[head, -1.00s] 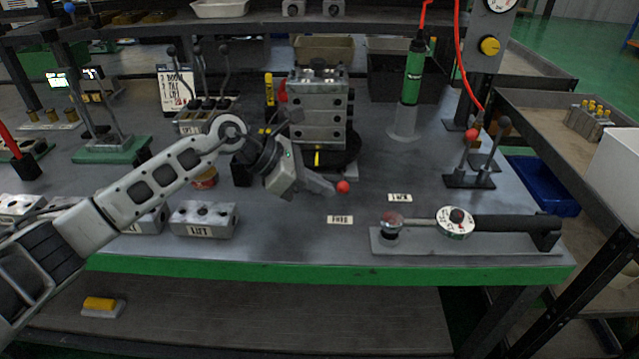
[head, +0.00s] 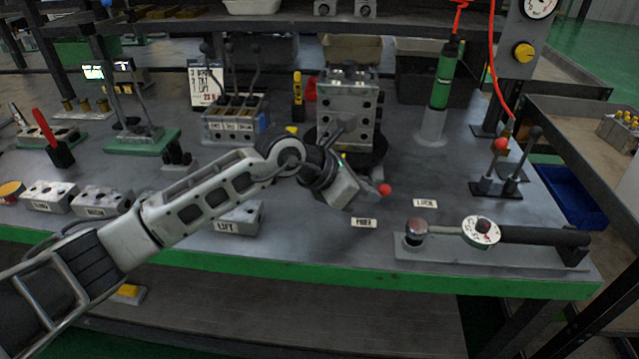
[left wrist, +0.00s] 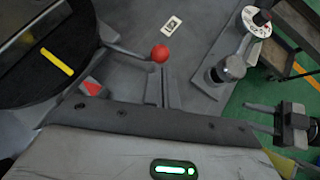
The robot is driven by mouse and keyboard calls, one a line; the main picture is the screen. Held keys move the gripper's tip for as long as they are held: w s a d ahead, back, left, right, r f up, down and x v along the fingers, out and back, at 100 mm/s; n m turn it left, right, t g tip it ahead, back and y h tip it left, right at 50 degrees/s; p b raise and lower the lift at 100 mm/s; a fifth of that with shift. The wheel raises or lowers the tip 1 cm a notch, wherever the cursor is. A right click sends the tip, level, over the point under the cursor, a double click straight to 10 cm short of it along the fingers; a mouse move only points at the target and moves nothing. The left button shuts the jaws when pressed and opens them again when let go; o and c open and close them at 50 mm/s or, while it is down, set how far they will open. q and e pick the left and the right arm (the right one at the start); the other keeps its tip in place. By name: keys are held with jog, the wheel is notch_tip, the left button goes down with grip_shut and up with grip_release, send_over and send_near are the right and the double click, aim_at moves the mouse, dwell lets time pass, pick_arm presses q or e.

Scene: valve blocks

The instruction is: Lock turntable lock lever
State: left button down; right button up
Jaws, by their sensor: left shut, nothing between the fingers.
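The turntable lock lever ends in a red ball knob (head: 385,189). The knob also shows in the left wrist view (left wrist: 160,53), on a thin rod from the black turntable (left wrist: 25,85). A metal valve block (head: 348,112) stands on the turntable. The knob is between the FREE label (head: 364,222) and the LOCK label (head: 425,202). My left gripper (head: 373,190) is shut and empty, its fingertips close beside the knob on its left; I cannot tell whether they touch. A dark shape at the wrist view's right edge may be my right gripper (left wrist: 262,118); its jaw state is unclear.
A torque wrench (head: 545,236) lies on a grey plate at the front right. A stand with two levers (head: 500,180), one red-knobbed, is behind it. A green cylinder (head: 442,85) stands at the back. The LIFT block (head: 240,218) is beneath my left forearm.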

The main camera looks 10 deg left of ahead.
pick_arm(q)
jog(key=shift+d, duration=0.7)
jog(key=shift+w+d+f+b, duration=0.1)
jog(key=shift+w+d+b, duration=0.1)
jog(key=shift+d+b, duration=0.3)
jog(key=shift+w+d+f+b, duration=0.15)
jog(key=shift+d+b, duration=0.15)
jog(key=shift+d, duration=0.4)
jog(key=shift+w+d+r+b, duration=0.1)
jog(key=shift+w+d+b, duration=0.15)
jog(key=shift+d+b, duration=0.25)
jog(key=shift+w+d, duration=0.2)
jog(key=shift+d, duration=0.2)
jog(key=shift+w+d+r+b, duration=0.1)
jog(key=shift+w+d+b, duration=0.1)
jog(key=shift+d+b, duration=0.1)
pick_arm(e)
jog(key=shift+a+f, duration=0.15)
jog(key=shift+f, duration=0.55)
